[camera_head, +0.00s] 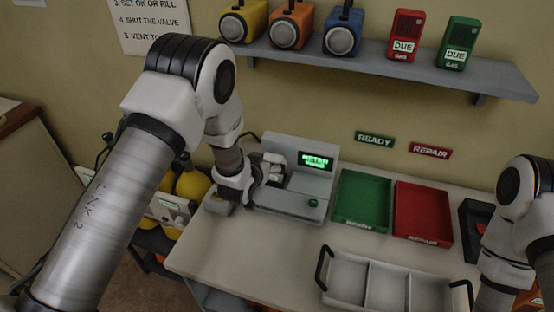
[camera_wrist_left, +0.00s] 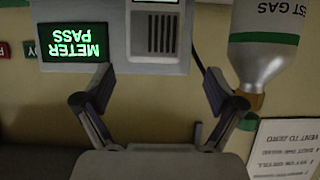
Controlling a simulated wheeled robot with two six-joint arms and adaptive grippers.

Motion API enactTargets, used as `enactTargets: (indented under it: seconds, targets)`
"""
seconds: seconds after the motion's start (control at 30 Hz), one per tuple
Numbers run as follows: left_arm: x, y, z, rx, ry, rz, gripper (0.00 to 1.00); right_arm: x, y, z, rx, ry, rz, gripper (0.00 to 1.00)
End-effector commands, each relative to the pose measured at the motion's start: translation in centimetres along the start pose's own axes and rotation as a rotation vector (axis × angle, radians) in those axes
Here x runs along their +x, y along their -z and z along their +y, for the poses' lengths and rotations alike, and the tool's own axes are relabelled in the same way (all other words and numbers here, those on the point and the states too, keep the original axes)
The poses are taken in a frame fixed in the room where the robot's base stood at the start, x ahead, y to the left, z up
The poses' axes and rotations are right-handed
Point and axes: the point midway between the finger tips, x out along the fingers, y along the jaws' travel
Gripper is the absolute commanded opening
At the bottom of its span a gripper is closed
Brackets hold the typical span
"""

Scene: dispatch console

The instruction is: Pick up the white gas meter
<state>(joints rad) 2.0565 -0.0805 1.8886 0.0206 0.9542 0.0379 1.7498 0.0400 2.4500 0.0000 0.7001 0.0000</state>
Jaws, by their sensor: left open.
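The white gas meter (camera_wrist_left: 140,48) shows in the left wrist view, upside down, with a dark grille on its face. It sits at the grey test station (camera_head: 320,188), beside the lit green screen (camera_head: 315,161) that reads METER PASS in the left wrist view (camera_wrist_left: 73,42). My left gripper (camera_wrist_left: 158,82) is open, its fingers apart near the lower end of the meter in that view, with nothing between them. In the head view my left gripper (camera_head: 263,175) is at the station's left side and partly hides the meter. My right gripper is not in view; only part of that arm shows.
A green tray (camera_head: 362,225) and a red tray (camera_head: 447,240) lie right of the station. A three-part white tray (camera_head: 395,262) is in front. A test gas bottle (camera_wrist_left: 262,55) stands close beside my left gripper. A shelf (camera_head: 400,70) above holds several meters.

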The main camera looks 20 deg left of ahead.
Motion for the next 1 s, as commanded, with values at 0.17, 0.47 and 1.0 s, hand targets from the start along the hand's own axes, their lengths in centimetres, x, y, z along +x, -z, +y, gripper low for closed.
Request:
enactTargets:
  seconds: [0.17, 0.47, 1.0]
  targets:
    - [2.1, 0.0, 0.5, 0.001, -0.001, -0.002, 0.94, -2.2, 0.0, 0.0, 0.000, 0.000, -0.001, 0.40]
    - [5.6, -0.8, 0.7, 0.000, 0.000, -0.001, 0.94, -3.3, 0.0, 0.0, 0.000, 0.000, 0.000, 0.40]
    - [5.6, -0.8, 0.7, 0.000, 0.000, 0.000, 0.14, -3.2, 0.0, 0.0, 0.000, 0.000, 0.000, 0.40]
